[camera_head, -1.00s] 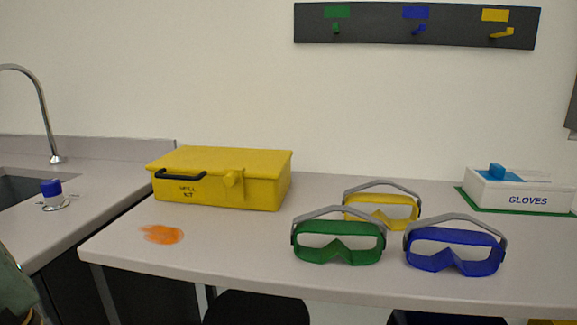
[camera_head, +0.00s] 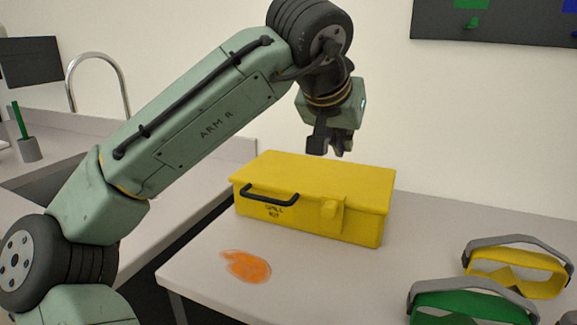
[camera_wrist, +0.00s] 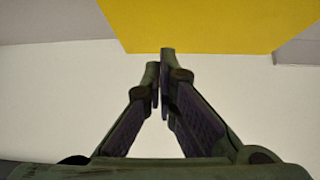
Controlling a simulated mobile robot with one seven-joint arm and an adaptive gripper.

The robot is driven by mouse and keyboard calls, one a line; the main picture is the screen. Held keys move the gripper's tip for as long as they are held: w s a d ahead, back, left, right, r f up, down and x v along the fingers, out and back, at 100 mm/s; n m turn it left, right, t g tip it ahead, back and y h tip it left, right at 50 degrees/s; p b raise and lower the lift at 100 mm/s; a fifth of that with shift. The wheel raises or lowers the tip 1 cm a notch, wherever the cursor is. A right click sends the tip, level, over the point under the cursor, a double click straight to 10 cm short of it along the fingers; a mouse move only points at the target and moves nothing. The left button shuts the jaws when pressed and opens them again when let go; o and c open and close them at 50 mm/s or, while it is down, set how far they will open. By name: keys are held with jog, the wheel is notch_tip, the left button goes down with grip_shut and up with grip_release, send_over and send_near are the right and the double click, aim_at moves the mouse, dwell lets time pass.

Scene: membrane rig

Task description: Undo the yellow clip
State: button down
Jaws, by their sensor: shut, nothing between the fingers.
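The yellow clip (camera_head: 332,213) sits on the front face of the yellow spill kit box (camera_head: 290,180), right of its black handle (camera_head: 270,196). The box lid is down and the clip lies against the front. My gripper (camera_head: 331,152) is shut and empty, pointing down above the box's lid in the head view. In the wrist view my gripper (camera_wrist: 160,62) shows its fingers close together, with the yellow box (camera_wrist: 215,22) at the top of the picture. The clip cannot be made out in the wrist view.
An orange spill (camera_head: 246,266) lies on the counter in front of the box. Green goggles (camera_head: 470,300) and yellow goggles (camera_head: 520,278) stand to the right. A sink with a tap (camera_head: 97,60) is behind my arm at left. The counter between box and goggles is clear.

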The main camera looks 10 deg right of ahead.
aim_at(339, 192)
jog(key=shift+g+y, duration=0.3)
jog(key=shift+y, duration=0.2)
jog(key=x, duration=0.3)
jog(key=p+x, duration=0.1)
jog(key=x, duration=0.2)
jog(key=a+x, duration=0.1)
jog(key=x, duration=0.2)
jog(key=shift+f+p, duration=0.35)
jog(key=shift+f, duration=0.3)
jog(key=shift+s+a+f, duration=0.2)
jog(key=shift+s+a+f+p, duration=0.1)
jog(key=shift+s+a+p, duration=0.25)
jog(key=shift+s, duration=0.3)
jog(key=shift+s+a+p, duration=0.2)
jog(key=shift+s+a, duration=0.25)
jog(key=shift+s, duration=0.25)
